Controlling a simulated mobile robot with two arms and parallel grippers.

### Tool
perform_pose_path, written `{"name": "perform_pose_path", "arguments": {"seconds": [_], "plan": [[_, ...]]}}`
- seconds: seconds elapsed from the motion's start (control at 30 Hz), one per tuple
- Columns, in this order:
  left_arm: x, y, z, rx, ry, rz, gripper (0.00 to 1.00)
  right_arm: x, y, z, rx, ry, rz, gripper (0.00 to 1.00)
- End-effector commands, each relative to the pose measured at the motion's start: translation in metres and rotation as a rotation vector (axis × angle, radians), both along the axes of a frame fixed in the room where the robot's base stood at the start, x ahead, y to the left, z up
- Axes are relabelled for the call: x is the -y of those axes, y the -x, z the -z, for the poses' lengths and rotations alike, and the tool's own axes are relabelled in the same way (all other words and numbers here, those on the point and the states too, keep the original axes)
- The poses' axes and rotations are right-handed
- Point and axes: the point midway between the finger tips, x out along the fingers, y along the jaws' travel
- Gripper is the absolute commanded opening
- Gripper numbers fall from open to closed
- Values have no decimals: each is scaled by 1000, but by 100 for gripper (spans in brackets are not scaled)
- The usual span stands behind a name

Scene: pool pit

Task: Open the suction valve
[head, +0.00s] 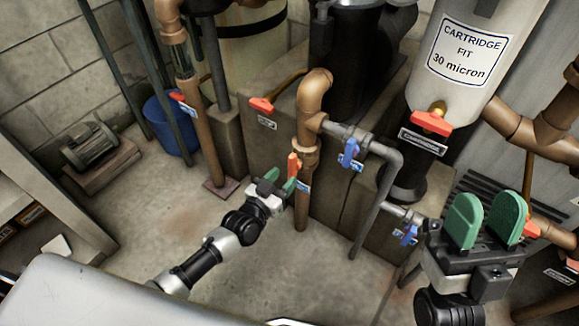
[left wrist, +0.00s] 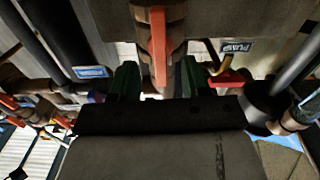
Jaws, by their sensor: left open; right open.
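An orange-red lever handle (head: 293,164) stands upright along a vertical copper-brown pipe (head: 303,210), with a small blue label (head: 304,186) beside it. The label is too small to read, so I cannot confirm that this is the suction valve. My left gripper (head: 280,182) is open at this handle, its green fingers pointing toward the pipe. In the left wrist view the red handle (left wrist: 158,48) lies between and beyond the two open fingers (left wrist: 159,82); I cannot tell whether they touch it. My right gripper (head: 485,220) is open and empty at the right.
Other valves are close by: a red handle (head: 262,105), blue handles (head: 350,152) and (head: 408,233), and a red handle (head: 432,122) under the cartridge filter (head: 455,60). A grey pipe (head: 385,190) runs right of the copper one.

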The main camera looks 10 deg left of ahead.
Motion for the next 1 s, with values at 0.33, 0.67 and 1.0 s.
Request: {"name": "perform_pose_path", "arguments": {"seconds": [0.33, 0.67, 1.0], "plan": [[-12, 33, -2, -1, -3, 0, 47, -6, -42, 20, -366, 113, 19, 43], [-15, 43, 0, 1, -1, 1, 47, -7, -53, 34, -489, 149, 25, 43], [-15, 42, 0, 1, -1, 0, 47, -7, -53, 34, -487, 149, 25, 43]]}}
